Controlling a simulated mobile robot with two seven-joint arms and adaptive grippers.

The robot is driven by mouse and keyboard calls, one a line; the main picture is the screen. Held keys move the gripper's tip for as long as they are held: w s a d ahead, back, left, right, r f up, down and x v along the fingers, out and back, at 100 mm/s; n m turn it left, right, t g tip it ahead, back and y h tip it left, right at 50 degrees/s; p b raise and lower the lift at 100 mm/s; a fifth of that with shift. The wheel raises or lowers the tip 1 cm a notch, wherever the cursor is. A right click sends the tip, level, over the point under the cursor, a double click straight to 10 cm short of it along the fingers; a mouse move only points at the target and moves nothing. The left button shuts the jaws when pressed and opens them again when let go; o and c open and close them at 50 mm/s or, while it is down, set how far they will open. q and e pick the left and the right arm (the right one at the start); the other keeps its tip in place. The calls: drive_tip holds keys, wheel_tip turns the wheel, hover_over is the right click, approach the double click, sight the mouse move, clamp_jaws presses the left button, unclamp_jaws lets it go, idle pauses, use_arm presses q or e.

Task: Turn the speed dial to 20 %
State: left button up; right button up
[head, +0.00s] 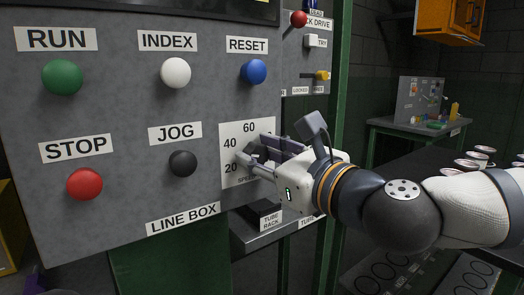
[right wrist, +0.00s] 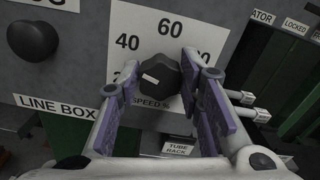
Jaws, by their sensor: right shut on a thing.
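The speed dial is a dark lobed knob (right wrist: 160,74) on a white scale plate (head: 232,132) marked 20, 40, 60 and "SPEED %". In the right wrist view, a small white mark on the knob lies at its left side, toward the lower left numbers. My right gripper (right wrist: 158,92) is shut on the knob, one purple-padded finger on each side. In the head view the right gripper (head: 258,156) reaches the plate from the right and hides part of the knob and scale.
On the same grey panel are a green RUN button (head: 62,77), white INDEX button (head: 175,72), blue RESET button (head: 253,71), red STOP button (head: 84,184) and black JOG button (head: 183,163). A labelled rack (head: 270,232) sits below the gripper.

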drive_tip(key=n+p, duration=0.1)
drive_tip(key=n, duration=0.4)
drive_tip(key=shift+s+a+r+n+p, duration=0.1)
drive_tip(key=shift+n+p, duration=0.2)
drive_tip(key=shift+p, duration=0.05)
use_arm(q)
drive_tip(key=shift+t, duration=0.7)
drive_tip(key=shift+w+r+p, duration=0.55)
drive_tip(key=shift+w+r, duration=1.2)
drive_tip(key=shift+r, duration=0.1)
use_arm(e)
drive_tip(key=shift+f+n, duration=0.2)
drive_tip(key=shift+n, duration=1.7)
drive_tip(key=o, duration=1.2)
drive_tip(key=shift+c, duration=0.2)
